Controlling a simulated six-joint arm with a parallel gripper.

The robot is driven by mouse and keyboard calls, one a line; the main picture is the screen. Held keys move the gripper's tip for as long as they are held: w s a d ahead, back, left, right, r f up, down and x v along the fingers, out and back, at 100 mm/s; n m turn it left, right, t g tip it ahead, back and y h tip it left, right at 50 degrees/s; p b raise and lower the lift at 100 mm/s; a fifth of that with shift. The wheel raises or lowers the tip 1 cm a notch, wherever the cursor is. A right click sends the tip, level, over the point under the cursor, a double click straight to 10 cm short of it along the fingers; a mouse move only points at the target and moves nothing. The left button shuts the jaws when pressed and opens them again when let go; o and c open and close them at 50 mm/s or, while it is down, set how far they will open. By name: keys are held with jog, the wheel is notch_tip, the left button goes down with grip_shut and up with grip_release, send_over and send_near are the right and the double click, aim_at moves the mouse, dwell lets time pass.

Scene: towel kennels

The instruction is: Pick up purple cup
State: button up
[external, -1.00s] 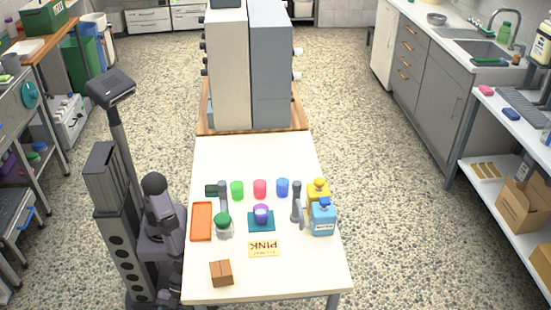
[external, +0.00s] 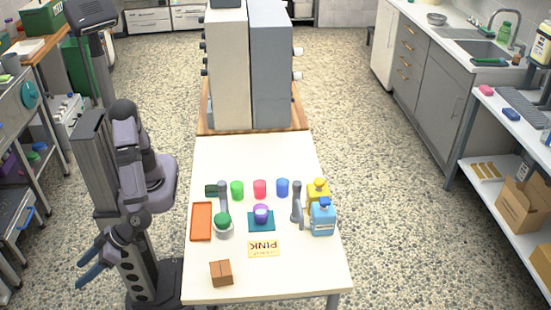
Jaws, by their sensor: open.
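The purple cup (external: 261,213) stands on a teal square cloth (external: 252,226) near the middle of the white table. My gripper (external: 88,276) hangs low at the left, off the table and well apart from the cup. Its blue fingers are spread and nothing shows between them.
Green (external: 237,190), red (external: 260,189) and blue (external: 282,188) cups stand in a row behind. Left are an orange tray (external: 201,221) and green-topped jar (external: 223,225); right, blue (external: 322,218) and yellow (external: 318,188) bottles.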

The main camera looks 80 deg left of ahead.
jog(key=s+a+r+m+y+p, duration=0.1)
jog(key=a+r+m+y+p, duration=0.15)
jog(key=r+p, duration=0.55)
jog(key=s+a+r+m+y+p, duration=0.15)
jog(key=a+r+m+p, duration=0.35)
jog(key=r, duration=0.6)
jog(key=w+a+r+n+g+h+p, duration=0.1)
jog(key=w+r+n+h+p, duration=0.15)
jog(key=w+n, duration=0.8)
jog(key=w+a+r+n+h+p, duration=0.1)
jog(key=w+r+n+h, duration=0.2)
jog(key=w+n, duration=0.7)
jog(key=w+a+r+n+t+h+p, duration=0.1)
jog(key=w+a+r+n+h, duration=0.2)
jog(key=w+a+n, duration=0.25)
jog(key=w+a+r+n+t+h+p, duration=0.1)
jog(key=w+a+r+n+t+h, duration=0.1)
jog(key=w+a+r+n+h, duration=0.3)
jog(key=w+a+n+t+h, duration=0.1)
jog(key=w+a+n, duration=0.2)
jog(key=w+a, duration=0.35)
jog(key=m+t+b, duration=0.8)
jog(key=t+b, duration=0.2)
jog(key=b, duration=0.7)
send_near(262, 217)
jog(key=shift+v, duration=1)
jog(key=shift+f+t, duration=0.2)
jog(key=shift+t, duration=0.1)
jog(key=shift+x, duration=3.65)
jog(key=shift+s, duration=0.1)
